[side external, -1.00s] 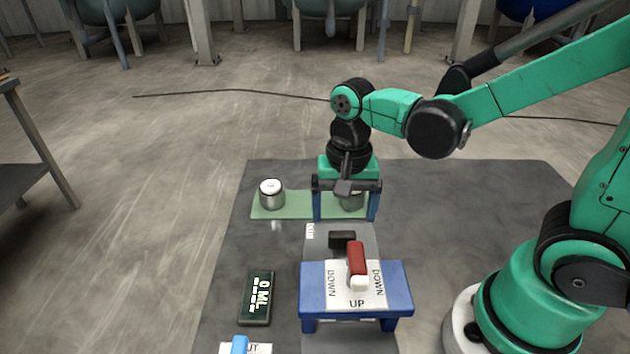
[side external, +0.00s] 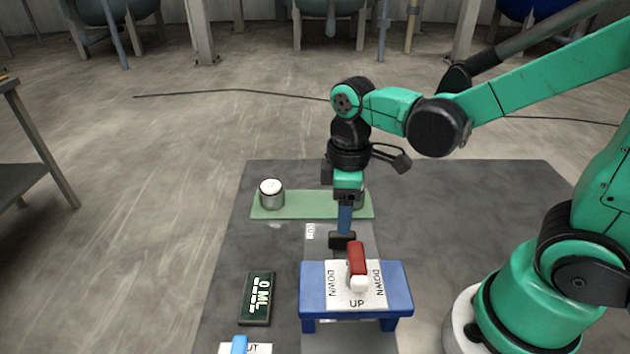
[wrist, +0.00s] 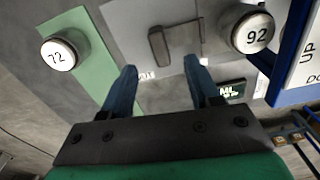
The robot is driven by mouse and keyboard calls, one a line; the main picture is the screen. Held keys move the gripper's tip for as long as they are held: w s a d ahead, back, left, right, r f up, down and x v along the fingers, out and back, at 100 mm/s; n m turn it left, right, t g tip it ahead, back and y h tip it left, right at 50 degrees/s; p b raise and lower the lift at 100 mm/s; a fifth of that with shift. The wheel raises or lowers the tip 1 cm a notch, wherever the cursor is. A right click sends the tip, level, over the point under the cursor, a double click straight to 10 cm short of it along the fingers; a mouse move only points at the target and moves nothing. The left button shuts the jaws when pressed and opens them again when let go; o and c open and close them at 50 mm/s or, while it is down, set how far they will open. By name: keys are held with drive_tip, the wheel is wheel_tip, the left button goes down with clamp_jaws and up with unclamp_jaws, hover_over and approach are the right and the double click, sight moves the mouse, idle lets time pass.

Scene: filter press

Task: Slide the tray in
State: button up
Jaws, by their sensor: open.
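The grey tray (wrist: 125,20) lies flat on the table, running from the green mat to the blue press frame; its black block handle (side external: 342,240) stands up from it. The handle also shows in the wrist view (wrist: 175,44). A metal canister marked 92 (wrist: 250,32) sits between the handle and the press frame; the frame hides it in the side view. My gripper (side external: 345,232) points down above the tray, close to the handle. In the wrist view my gripper (wrist: 160,68) has its two blue fingers apart, nothing between them, with the handle just past their tips.
The blue press frame (side external: 313,288) carries a red lever (side external: 356,257) over UP and DOWN labels. The green mat (side external: 312,203) holds a left canister (side external: 271,194) and one marked 72 (wrist: 62,52), mostly behind my gripper in the side view. A 0 ML display (side external: 257,298) lies left.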

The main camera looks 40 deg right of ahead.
drive_tip(key=shift+f+n, duration=0.2)
drive_tip(key=shift+n, duration=0.4)
drive_tip(key=shift+f, duration=2.6)
clamp_jaws()
